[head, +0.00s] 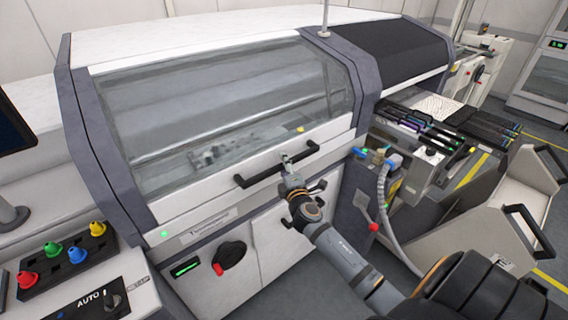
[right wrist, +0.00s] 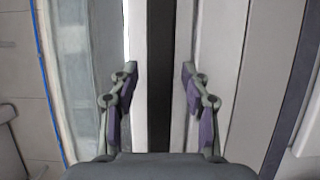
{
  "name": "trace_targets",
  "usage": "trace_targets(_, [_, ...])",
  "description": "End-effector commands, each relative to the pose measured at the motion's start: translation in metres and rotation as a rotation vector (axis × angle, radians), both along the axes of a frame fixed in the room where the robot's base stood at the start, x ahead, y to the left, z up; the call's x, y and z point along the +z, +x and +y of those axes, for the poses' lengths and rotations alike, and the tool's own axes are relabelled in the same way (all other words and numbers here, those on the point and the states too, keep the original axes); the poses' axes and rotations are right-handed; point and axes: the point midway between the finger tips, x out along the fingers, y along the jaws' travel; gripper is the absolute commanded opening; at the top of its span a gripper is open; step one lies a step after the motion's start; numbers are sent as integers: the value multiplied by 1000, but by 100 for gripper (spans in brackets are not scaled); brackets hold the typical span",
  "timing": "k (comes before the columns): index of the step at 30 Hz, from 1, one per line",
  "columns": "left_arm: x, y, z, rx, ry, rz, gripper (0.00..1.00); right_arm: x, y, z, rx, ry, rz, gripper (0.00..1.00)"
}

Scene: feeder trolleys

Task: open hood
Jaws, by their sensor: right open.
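The hood (head: 220,110) of the white machine is down, with a large clear window and a white lower edge. Its black bar handle (head: 256,178) runs along that lower edge. My right gripper (head: 286,162) is at the middle of the handle and hides part of it. In the right wrist view, the gripper (right wrist: 160,85) is open, with one finger on each side of the dark handle (right wrist: 159,45). Gaps show between the fingers and the bar. My left gripper is not in view.
A control box with coloured buttons (head: 68,255) stands at the lower left. A feeder trolley (head: 490,225) with black handles and a grey hose (head: 384,200) stand to the right.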

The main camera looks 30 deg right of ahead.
Motion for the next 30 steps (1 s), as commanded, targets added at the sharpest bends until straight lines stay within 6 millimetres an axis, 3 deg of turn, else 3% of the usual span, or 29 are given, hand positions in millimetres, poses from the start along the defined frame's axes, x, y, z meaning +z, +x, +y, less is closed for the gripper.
trace_targets(8, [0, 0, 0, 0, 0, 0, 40, 0, 2, 0, 1, 0, 0, 47])
trace_targets(18, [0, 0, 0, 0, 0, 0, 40, -1, 2, 0, 0, 0, 0, 1])
trace_targets(30, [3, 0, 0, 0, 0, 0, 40, 3, 2, 0, 0, 1, 1, 0])
